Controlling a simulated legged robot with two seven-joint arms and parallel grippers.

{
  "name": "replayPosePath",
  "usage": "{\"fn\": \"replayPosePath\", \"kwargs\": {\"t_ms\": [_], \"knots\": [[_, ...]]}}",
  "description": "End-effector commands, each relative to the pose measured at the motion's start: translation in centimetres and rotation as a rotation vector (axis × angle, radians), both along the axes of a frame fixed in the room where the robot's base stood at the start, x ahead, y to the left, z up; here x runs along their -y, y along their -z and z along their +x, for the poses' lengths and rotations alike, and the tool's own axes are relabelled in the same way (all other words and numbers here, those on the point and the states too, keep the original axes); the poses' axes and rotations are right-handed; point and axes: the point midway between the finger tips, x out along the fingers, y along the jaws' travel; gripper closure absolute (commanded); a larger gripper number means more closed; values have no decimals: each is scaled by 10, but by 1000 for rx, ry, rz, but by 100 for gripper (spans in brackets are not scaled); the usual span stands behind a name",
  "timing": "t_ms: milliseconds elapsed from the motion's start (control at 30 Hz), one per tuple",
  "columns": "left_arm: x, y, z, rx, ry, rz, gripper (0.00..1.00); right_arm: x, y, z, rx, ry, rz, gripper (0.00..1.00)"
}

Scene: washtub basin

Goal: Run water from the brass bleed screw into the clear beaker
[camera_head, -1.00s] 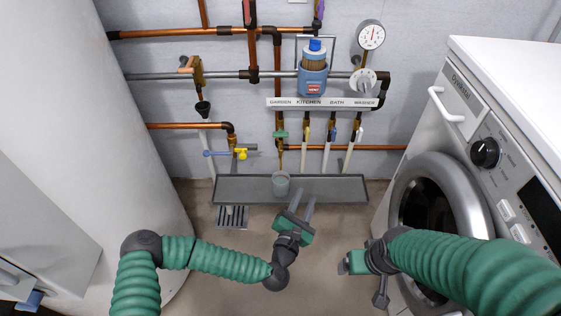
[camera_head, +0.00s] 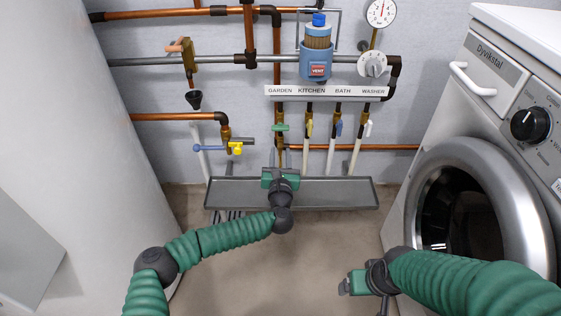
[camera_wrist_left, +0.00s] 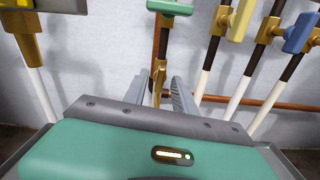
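The brass fitting with the bleed screw (camera_wrist_left: 158,85) hangs below the green valve handle (camera_wrist_left: 170,7) in the left wrist view; the screw itself is too small to make out. In the head view, the green handle (camera_head: 280,127) is on the garden line. My left gripper (camera_head: 280,168) is in front of that fitting, over the tray. Its two fingers (camera_wrist_left: 165,90) stand apart in the wrist view, pointing at the fitting's lower end. The clear beaker is not visible now; my left gripper covers its earlier place in the tray. My right gripper (camera_head: 345,284) is low, near the washer.
The grey tray (camera_head: 340,193) lies below the pipes. Yellow (camera_head: 310,128) and blue (camera_head: 339,129) handles stand right of the garden line. A washing machine (camera_head: 480,190) bounds the right, a white tank (camera_head: 80,130) the left. The floor between the arms is clear.

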Motion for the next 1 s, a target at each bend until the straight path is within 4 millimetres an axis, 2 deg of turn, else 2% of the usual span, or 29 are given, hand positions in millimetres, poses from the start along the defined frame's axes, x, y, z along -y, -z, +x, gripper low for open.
{"fn": "replayPosePath", "kwargs": {"t_ms": [100,367,600,1000], "knots": [[0,0,9,2,1,0,67,0,7,0,0,0,0,18],[0,-2,10,1,2,0,69,0,5,0,0,0,0,18],[1,-1,10,1,2,0,100,0,6,0,0,0,0,18],[1,-2,10,1,2,8,100,0,4,0,0,0,0,18]]}}
